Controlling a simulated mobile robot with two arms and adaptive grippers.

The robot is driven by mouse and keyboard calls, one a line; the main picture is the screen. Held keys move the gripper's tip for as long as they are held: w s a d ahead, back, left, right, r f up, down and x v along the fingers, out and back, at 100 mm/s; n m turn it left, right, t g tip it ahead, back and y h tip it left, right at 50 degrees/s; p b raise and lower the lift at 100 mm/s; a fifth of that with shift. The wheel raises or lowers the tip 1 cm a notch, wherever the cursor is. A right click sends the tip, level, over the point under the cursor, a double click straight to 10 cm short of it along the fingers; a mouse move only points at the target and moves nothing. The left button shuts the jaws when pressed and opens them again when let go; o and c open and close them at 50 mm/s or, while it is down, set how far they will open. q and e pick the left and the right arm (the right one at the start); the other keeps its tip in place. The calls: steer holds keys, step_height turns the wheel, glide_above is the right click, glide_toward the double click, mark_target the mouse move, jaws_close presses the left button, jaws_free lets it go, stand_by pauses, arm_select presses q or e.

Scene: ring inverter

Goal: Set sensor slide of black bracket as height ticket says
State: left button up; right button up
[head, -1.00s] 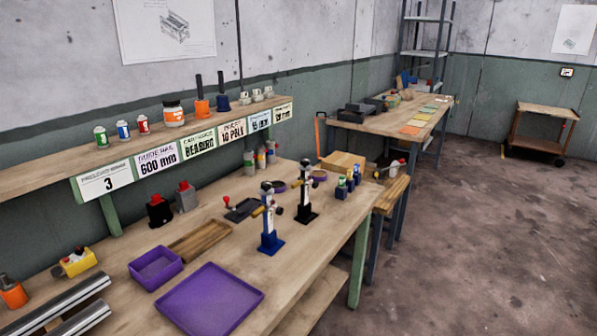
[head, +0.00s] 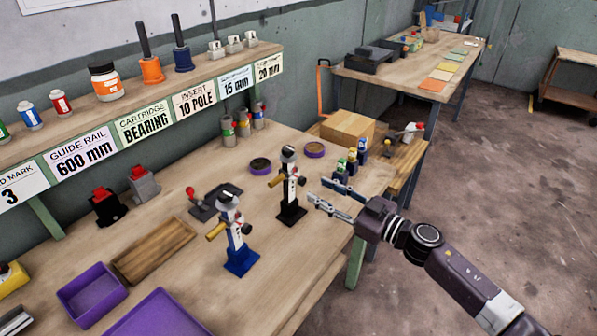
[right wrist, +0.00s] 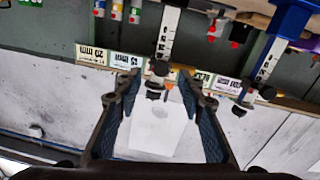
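The black bracket (head: 291,212) stands upright on the bench, with a white scale post (head: 290,188) and a slide with a dark yellow-brown knob (head: 274,182). My right gripper (head: 315,190) is open and empty just to its right, fingers pointing at the post, apart from it. My left gripper is out of view.
A similar blue bracket (head: 240,260) stands close in front-left. Small blue and green parts (head: 352,160) stand behind my right gripper.

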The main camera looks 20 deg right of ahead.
mark_target(304, 182)
steer(key=shift+w+a+r, duration=0.25)
steer(key=shift+w+a, duration=0.6)
steer(key=x, duration=0.4)
steer(key=shift+d+f+p, duration=0.1)
steer(key=shift+f+p, duration=0.1)
steer(key=shift+p, duration=0.15)
steer(key=shift+w, duration=0.25)
steer(key=shift+w+a, duration=0.1)
steer(key=shift+a, duration=0.15)
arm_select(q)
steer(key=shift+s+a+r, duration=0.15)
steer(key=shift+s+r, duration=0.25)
arm_select(e)
jaws_close()
